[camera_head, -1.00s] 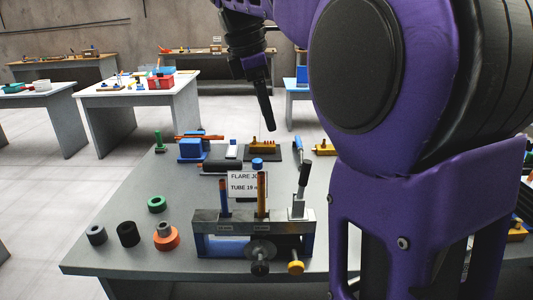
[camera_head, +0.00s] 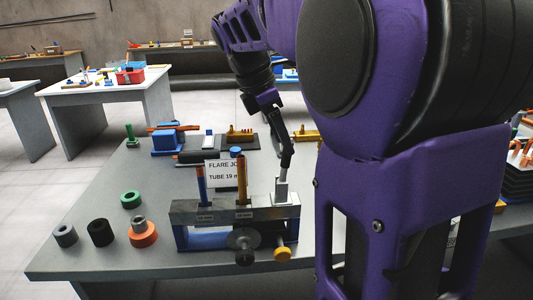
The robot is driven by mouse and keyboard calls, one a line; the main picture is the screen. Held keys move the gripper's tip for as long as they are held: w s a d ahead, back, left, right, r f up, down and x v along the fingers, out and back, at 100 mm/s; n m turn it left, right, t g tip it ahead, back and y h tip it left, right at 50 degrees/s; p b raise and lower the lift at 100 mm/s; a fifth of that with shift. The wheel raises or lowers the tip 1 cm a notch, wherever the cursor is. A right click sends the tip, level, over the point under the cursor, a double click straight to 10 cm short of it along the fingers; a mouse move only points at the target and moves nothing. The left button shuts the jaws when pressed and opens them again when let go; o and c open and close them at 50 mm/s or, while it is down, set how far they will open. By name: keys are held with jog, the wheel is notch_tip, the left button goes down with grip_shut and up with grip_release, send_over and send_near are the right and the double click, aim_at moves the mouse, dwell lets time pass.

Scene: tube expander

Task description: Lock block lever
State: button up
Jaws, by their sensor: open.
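The metal clamping block (camera_head: 240,211) stands near the front of the grey table. The block lever (camera_head: 286,158), with a black handle, stands nearly upright on a light mount at the block's right end. My gripper (camera_head: 282,136) points down at the lever's top from behind. Its dark fingers overlap the handle's upper end in the picture; contact and the gap between the fingers cannot be made out. Two knobs, one dark and one yellow (camera_head: 283,254), are on the block's front.
Left of the block are a green ring (camera_head: 131,199), black cylinders (camera_head: 100,232) and an orange ring piece (camera_head: 143,234). A "FLARE JO… TUBE 19" sign (camera_head: 225,174) stands behind the block. Blue and brass tools lie further back. My purple arm covers the table's right side.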

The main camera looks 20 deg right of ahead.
aim_at(287, 163)
jog(key=shift+b+x, duration=0.35)
jog(key=shift+x, duration=1.55)
grip_shut()
